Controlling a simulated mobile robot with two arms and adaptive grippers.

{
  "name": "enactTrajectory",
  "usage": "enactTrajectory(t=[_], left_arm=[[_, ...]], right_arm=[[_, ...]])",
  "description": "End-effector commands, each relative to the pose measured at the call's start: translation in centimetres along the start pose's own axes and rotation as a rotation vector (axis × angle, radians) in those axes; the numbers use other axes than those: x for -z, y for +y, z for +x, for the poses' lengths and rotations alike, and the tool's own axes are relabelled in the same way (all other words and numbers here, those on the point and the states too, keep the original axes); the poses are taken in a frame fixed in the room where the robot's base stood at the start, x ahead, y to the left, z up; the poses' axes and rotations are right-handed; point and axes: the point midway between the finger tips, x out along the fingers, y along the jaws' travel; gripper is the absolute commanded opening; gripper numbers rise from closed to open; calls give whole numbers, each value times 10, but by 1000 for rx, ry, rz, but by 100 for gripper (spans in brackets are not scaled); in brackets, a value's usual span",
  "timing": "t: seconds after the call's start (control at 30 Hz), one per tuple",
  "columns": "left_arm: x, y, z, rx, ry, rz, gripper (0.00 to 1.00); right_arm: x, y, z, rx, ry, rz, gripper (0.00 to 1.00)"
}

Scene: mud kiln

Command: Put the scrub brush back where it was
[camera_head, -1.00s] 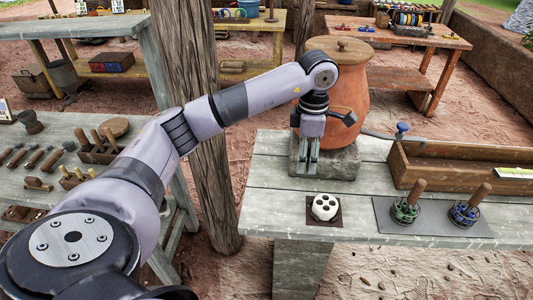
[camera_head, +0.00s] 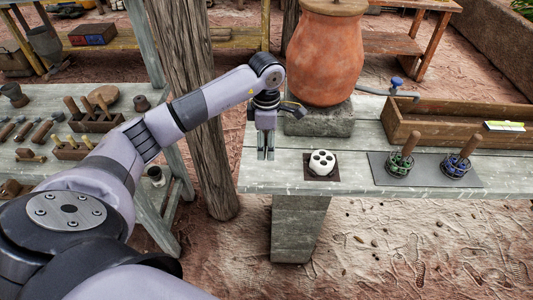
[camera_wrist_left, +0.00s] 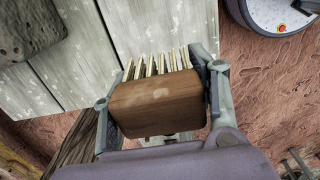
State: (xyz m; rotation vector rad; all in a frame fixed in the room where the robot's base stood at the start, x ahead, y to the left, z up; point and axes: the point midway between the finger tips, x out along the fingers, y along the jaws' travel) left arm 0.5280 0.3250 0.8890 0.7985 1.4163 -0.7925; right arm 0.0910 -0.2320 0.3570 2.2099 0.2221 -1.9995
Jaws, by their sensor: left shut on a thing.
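The scrub brush (camera_wrist_left: 156,101), a brown wooden block with pale bristles, is between the fingers of my left gripper (camera_wrist_left: 160,98) in the left wrist view. The gripper is shut on it, with the bristles pointing away from the wrist toward the grey plank tabletop (camera_wrist_left: 102,45). In the head view my left gripper (camera_head: 266,152) points down at the left part of the bench top (camera_head: 350,150), left of the white holed block. The brush itself cannot be made out there. I cannot tell the gap between brush and tabletop. My right gripper is not in view.
A white holed block (camera_head: 322,162) sits on a dark mat. A clay jar (camera_head: 325,58) stands on a stone block (camera_head: 320,120) behind. Two wood-handled tools (camera_head: 400,158) (camera_head: 458,158) rest on a grey mat. A long wooden box (camera_head: 450,127) lies behind them. A post (camera_head: 190,90) stands left.

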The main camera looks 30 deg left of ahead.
Motion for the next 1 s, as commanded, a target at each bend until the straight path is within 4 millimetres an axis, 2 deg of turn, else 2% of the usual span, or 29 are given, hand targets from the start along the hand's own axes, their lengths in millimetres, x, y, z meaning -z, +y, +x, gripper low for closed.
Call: enactTrajectory(t=[0.27,0.47,0.87,0.9,1.0], left_arm=[[0,0,23,2,0,0,28],[0,-1,52,2,0,0,28],[0,0,59,-1,-1,0,28],[0,0,57,-1,-1,0,56],[0,0,57,-1,-1,0,63]], right_arm=[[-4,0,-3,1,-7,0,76],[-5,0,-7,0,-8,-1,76],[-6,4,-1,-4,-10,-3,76],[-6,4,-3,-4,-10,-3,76],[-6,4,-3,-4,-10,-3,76]])
